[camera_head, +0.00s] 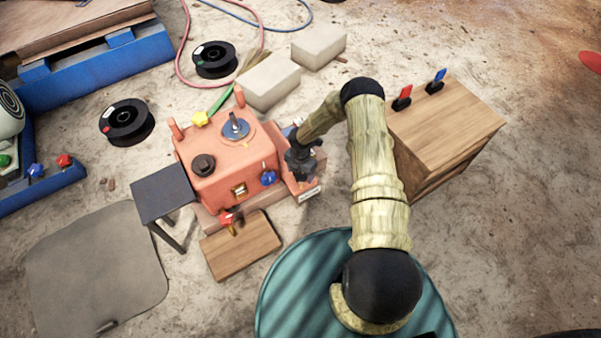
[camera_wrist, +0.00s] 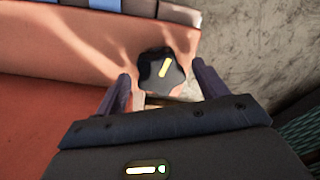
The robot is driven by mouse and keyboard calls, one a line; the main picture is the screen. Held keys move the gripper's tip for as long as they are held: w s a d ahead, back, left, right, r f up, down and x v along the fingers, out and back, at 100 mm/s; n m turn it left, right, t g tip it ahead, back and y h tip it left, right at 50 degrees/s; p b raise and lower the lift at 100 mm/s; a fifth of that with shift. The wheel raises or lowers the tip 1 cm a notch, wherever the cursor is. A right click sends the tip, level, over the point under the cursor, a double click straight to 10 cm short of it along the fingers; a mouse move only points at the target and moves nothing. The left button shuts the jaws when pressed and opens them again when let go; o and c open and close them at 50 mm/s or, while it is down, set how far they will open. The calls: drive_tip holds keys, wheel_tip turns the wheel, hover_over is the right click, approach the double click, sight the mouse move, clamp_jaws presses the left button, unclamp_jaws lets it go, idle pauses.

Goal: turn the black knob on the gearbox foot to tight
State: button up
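The black knob (camera_wrist: 150,72) is a lobed knob with a yellow pointer line, on the gearbox foot near its edge. The line runs up and slightly right in the wrist view. My gripper (camera_wrist: 162,74) is open, with one finger on each side of the knob. Gaps show between the fingers and the knob; I cannot tell how far down the fingers reach. In the head view my gripper (camera_head: 301,172) is over the right end of the orange-red gearbox (camera_head: 218,172) and hides the knob. A white label plate (camera_head: 309,195) sits on the foot's front.
The gearbox top carries a black cap (camera_head: 203,165), a grey dial (camera_head: 237,128) and a yellow knob (camera_head: 201,118). A blue knob (camera_head: 268,178) is on its front, close left of my gripper. A wooden cabinet (camera_head: 450,125) stands right. A wooden block (camera_head: 242,248) lies in front.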

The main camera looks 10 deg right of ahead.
drive_tip(key=c, duration=0.9)
drive_tip(key=shift+c, duration=0.2)
drive_tip(key=shift+m, duration=0.3)
drive_tip(key=m+p, duration=0.1)
drive_tip(key=m, duration=0.4)
drive_tip(key=shift+w, duration=0.1)
drive_tip(key=m+p, duration=0.1)
drive_tip(key=m, duration=0.4)
drive_tip(key=shift+m, duration=0.3)
drive_tip(key=m, duration=0.5)
drive_tip(key=shift+w+p, duration=0.1)
drive_tip(key=shift+p, duration=0.3)
drive_tip(key=m, duration=0.5)
